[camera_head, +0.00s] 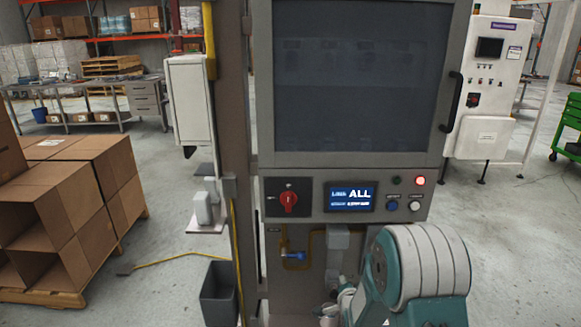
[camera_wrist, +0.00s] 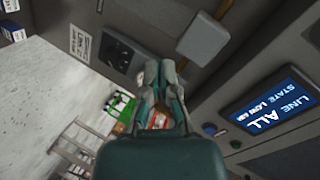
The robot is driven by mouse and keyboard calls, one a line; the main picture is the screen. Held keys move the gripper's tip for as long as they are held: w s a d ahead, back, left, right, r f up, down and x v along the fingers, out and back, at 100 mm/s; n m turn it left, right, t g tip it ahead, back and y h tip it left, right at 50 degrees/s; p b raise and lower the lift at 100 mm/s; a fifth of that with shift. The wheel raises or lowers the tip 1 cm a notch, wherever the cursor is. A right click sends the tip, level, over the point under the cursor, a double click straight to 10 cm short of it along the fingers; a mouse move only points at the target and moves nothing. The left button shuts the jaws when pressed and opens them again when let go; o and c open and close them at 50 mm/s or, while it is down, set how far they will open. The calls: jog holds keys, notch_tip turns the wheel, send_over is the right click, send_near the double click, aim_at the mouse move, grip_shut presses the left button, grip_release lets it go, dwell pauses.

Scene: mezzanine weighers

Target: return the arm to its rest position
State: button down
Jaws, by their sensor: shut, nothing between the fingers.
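My gripper (camera_wrist: 160,70) shows in the wrist view with its two fingers together and nothing between them. It is in front of the grey control cabinet. In the head view my teal and white arm (camera_head: 425,268) is folded low at the bottom right, in front of the cabinet's lower part. The fingers are not clearly seen there. The cabinet's panel (camera_head: 311,201) carries a red rotary switch (camera_head: 288,199), a blue screen (camera_head: 350,197) reading "ALL" and a lit red lamp (camera_head: 420,181). The screen also shows tilted in the wrist view (camera_wrist: 268,106).
A dark window with a handle (camera_head: 451,102) is above the panel. Stacked cardboard boxes (camera_head: 70,205) on a pallet stand at left. A grey bin (camera_head: 218,293) is on the floor beside the cabinet post. A white machine (camera_head: 489,85) and green cart (camera_head: 568,128) stand right, with open floor between.

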jog(key=s+r+n+g, duration=0.25)
jog(key=s+r, duration=0.35)
jog(key=r, duration=0.3)
jog(key=s+r+n+g, duration=0.2)
jog(key=s+r+n, duration=0.2)
jog(key=s+r, duration=0.3)
jog(key=s+r+n+g, duration=0.2)
jog(key=s+r, duration=0.1)
jog(key=s, duration=0.8)
jog(key=s+r+n+g, duration=0.2)
jog(key=s+r+n, duration=0.1)
jog(key=s, duration=0.9)
jog(key=shift+s+r+n, duration=0.2)
jog(key=shift+r+n, duration=0.15)
jog(key=shift+r, duration=0.25)
